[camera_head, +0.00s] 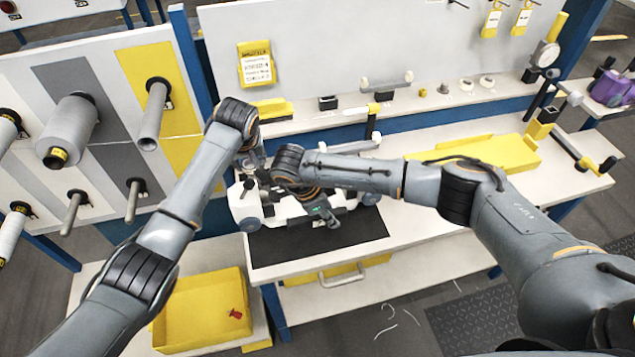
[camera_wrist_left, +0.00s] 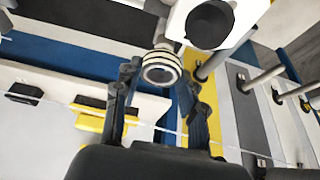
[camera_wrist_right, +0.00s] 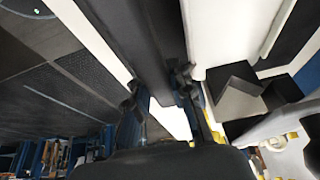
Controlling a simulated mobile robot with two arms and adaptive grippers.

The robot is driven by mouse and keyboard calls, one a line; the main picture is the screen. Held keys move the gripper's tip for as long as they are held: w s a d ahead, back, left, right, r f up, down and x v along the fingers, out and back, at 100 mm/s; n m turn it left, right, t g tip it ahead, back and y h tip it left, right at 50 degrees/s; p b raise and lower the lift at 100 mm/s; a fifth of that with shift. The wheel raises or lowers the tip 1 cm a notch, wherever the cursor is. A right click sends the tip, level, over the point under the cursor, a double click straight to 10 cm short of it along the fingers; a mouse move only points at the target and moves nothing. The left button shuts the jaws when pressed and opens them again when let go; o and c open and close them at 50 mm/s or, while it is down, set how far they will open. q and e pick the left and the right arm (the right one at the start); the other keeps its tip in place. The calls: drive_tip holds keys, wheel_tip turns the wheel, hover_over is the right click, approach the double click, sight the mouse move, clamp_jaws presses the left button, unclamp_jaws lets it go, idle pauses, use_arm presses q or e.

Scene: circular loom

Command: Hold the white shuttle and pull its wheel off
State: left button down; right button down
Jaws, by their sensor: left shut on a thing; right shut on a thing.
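The white shuttle (camera_head: 245,207) sits on a black mat (camera_head: 350,232) at the table's left end, partly hidden by my right arm. Grey wheels show at its lower left (camera_head: 249,224) and right side. My left gripper (camera_wrist_left: 165,78) is shut on a small ringed wheel (camera_wrist_left: 160,70) at the shuttle's far left; the white body (camera_wrist_left: 240,12) with a dark round disc shows beside it. My right gripper (camera_wrist_right: 158,92) is shut on a dark bar (camera_wrist_right: 140,45) of the shuttle.
Spools on pegs (camera_head: 70,128) stand at the left panel. A yellow bin (camera_head: 205,308) sits low at front left. A yellow tray (camera_head: 485,152) lies at the table's right. Small fixtures line the back shelf. The white table right of the mat is clear.

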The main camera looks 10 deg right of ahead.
use_arm(q)
drive_tip(key=shift+r, duration=0.15)
use_arm(e)
drive_tip(key=shift+f, duration=0.1)
use_arm(q)
wheel_tip(320, 180, up, 5)
drive_tip(key=shift+f, duration=0.1)
idle(0.6)
idle(0.3)
use_arm(e)
drive_tip(key=c, duration=1.1)
unclamp_jaws()
drive_tip(key=v, duration=0.7)
drive_tip(key=shift+a+r, duration=0.1)
drive_tip(key=shift+r, duration=0.2)
